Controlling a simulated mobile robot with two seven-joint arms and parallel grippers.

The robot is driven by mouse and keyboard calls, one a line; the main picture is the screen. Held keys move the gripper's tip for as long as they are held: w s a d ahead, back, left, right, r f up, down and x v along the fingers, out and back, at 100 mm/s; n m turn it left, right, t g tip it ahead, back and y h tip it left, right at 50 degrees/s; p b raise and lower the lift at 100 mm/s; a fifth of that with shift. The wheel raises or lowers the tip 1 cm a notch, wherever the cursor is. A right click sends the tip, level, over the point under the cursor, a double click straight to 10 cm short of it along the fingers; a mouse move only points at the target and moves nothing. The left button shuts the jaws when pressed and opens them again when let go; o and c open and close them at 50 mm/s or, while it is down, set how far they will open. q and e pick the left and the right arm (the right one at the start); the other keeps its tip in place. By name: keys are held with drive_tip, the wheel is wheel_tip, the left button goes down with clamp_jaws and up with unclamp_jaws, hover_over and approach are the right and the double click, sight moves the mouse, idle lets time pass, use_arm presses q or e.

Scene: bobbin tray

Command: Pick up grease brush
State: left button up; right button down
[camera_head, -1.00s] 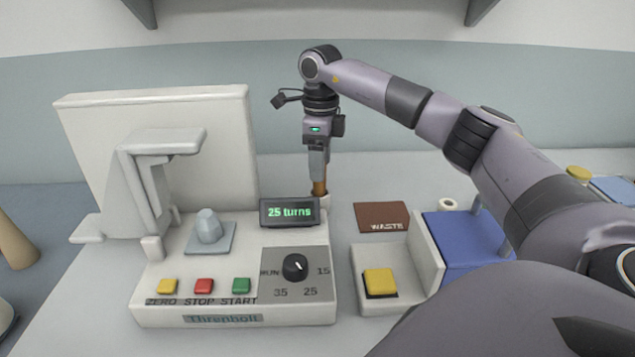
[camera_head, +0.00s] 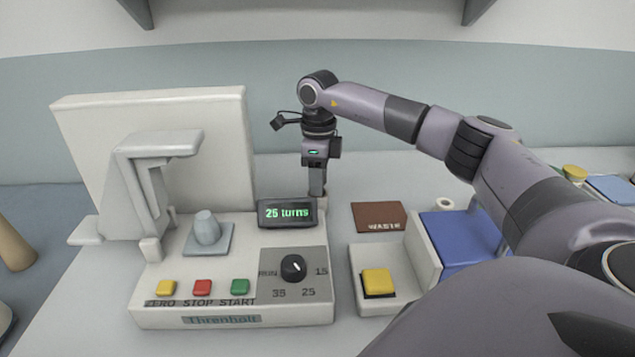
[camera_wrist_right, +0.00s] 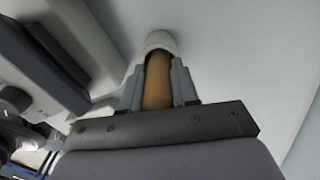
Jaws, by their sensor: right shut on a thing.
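The grease brush shows in the right wrist view as a brown handle (camera_wrist_right: 158,85) with its far end at a pale, rounded holder (camera_wrist_right: 160,42). My right gripper (camera_head: 317,190) points straight down behind the display of the white machine. Its grey fingers (camera_wrist_right: 158,72) are shut on the brush handle, one on each side. The brush's lower end is hidden, and in the head view the display and fingers hide the handle. My left gripper is not in view.
The white machine (camera_head: 165,310) with its "25 turns" display (camera_head: 286,212) stands directly in front of my right gripper. The counter behind the mat is clear.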

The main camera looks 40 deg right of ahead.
drive_tip(key=shift+r, duration=0.1)
wheel_tip(320, 180, up, 20)
drive_tip(key=p, duration=0.2)
idle(0.8)
